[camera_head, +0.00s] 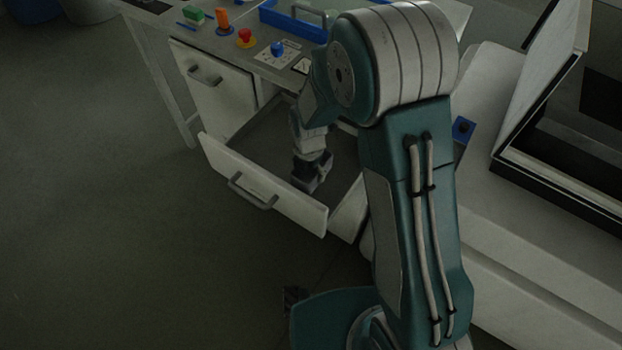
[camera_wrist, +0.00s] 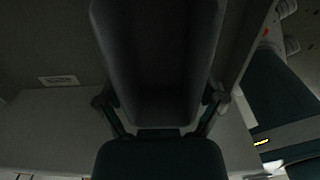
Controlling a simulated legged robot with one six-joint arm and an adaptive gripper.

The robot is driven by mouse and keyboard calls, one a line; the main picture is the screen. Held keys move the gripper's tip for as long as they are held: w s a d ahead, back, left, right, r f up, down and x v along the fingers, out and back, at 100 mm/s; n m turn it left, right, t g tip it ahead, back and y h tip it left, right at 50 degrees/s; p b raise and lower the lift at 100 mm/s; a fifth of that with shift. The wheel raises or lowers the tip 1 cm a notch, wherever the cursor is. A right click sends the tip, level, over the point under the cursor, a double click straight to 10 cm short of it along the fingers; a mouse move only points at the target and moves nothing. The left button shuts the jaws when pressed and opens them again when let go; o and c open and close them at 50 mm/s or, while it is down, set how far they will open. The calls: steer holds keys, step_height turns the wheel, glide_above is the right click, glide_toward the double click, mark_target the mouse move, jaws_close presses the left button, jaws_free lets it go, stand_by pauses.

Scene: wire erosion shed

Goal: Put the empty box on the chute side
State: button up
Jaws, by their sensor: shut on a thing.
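My gripper (camera_head: 311,160) points down into the open drawer (camera_head: 262,178) of the bench. It is shut on a dark grey box (camera_head: 314,178), which is partly hidden by the fingers. In the wrist view, my gripper (camera_wrist: 160,103) has one finger on each side of the box (camera_wrist: 155,55). The box's hollow inside faces the camera; it is very dark and nothing shows in it. I cannot tell from these views whether the box touches the drawer floor. I cannot make out which part is the chute side.
The bench top (camera_head: 215,40) above the drawer carries a green block (camera_head: 194,15), an orange piece (camera_head: 222,18), a red knob (camera_head: 244,36), a blue knob (camera_head: 277,49) and a blue tray (camera_head: 292,27). A pale machine with an open lid (camera_head: 545,75) stands right. Floor at left is clear.

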mark_target(312, 177)
steer(key=f, duration=0.1)
steer(key=d+f, duration=0.1)
steer(key=f, duration=0.1)
steer(key=shift+d+f, duration=0.1)
steer(key=shift+d, duration=0.05)
steer(key=shift+f, duration=0.3)
steer(key=shift+a, duration=0.5)
steer(key=o, duration=0.9)
steer(key=shift+f, duration=0.1)
steer(key=shift+d, duration=0.2)
steer(key=shift+d, duration=0.1)
steer(key=shift+r, duration=0.5)
step_height(312, 177, up, 11)
steer(key=shift+r, duration=0.1)
